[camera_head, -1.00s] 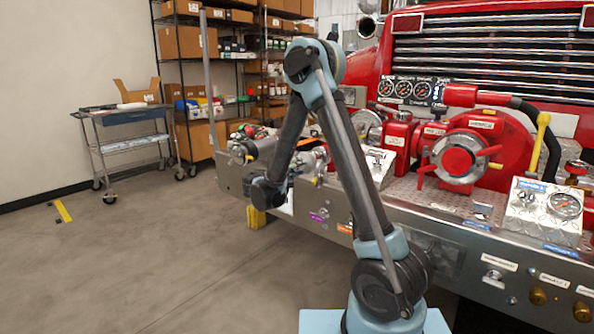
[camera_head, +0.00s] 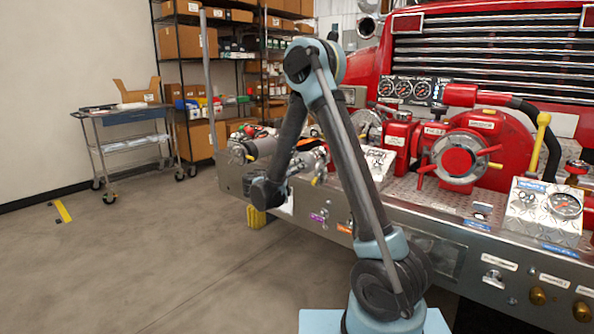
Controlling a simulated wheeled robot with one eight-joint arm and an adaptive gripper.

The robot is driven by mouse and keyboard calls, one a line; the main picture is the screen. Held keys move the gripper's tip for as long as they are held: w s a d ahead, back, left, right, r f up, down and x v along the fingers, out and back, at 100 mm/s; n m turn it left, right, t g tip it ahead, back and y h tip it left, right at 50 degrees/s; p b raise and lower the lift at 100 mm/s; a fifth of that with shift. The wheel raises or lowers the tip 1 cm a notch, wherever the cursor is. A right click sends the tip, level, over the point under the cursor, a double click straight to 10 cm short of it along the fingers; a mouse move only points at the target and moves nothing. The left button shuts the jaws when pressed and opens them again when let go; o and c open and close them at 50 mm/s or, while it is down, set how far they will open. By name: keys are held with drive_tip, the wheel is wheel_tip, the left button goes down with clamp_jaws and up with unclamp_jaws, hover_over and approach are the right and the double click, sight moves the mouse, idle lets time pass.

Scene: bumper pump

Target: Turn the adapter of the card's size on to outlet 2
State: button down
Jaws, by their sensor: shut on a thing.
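My gripper (camera_head: 293,171) is at the end of my dark forearm, low over the left end of the bumper. It is small and partly hidden behind my own arm. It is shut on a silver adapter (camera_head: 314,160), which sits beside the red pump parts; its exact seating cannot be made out. Another silver cylindrical fitting (camera_head: 262,147) lies farther left on the bumper. The number of each outlet cannot be read, so outlet 2 cannot be told.
The red pump (camera_head: 490,150) with its silver capped port fills the right. A gauge panel (camera_head: 545,208) stands at the front right, a smaller panel (camera_head: 378,166) behind my upper arm. The bumper (camera_head: 440,250) front edge runs across.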

drive_tip(key=shift+a+m, duration=0.1)
drive_tip(key=shift+m, duration=0.8)
drive_tip(key=c, duration=1)
unclamp_jaws()
drive_tip(key=shift+s+r, duration=0.1)
drive_tip(key=shift+c, duration=0.2)
drive_tip(key=shift+o, duration=0.5)
drive_tip(key=o, duration=0.3)
drive_tip(key=shift+v, duration=3.4)
